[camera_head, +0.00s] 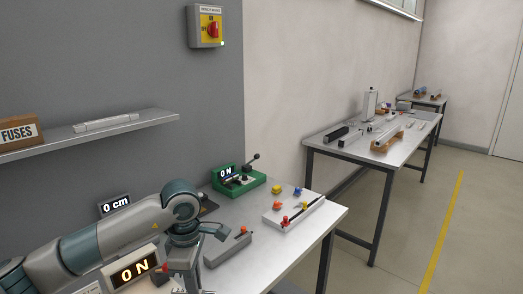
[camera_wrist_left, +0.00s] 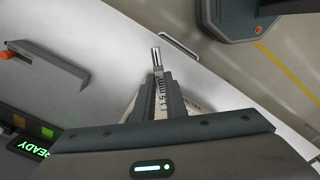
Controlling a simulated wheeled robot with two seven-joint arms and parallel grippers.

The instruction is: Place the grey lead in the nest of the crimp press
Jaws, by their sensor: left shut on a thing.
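My left gripper (camera_wrist_left: 158,85) is shut, with a small silvery-grey piece (camera_wrist_left: 155,56) showing at its fingertips. I take this piece for the end of the grey lead; the rest of it is hidden by the fingers. In the head view my left gripper (camera_head: 190,290) points down at the bottom edge, mostly cut off, and what it holds cannot be made out there. A green unit with a black lever and an ON display (camera_head: 239,180) stands at the back of the bench, possibly the crimp press. No nest can be made out. My right gripper is out of view.
A grey box with an orange button (camera_head: 228,249) lies close right of my left wrist. A white board with coloured knobs (camera_head: 293,211) stands at the bench's right. A lit ON box (camera_head: 136,268) is at lower left. A shelf (camera_head: 150,122) hangs above.

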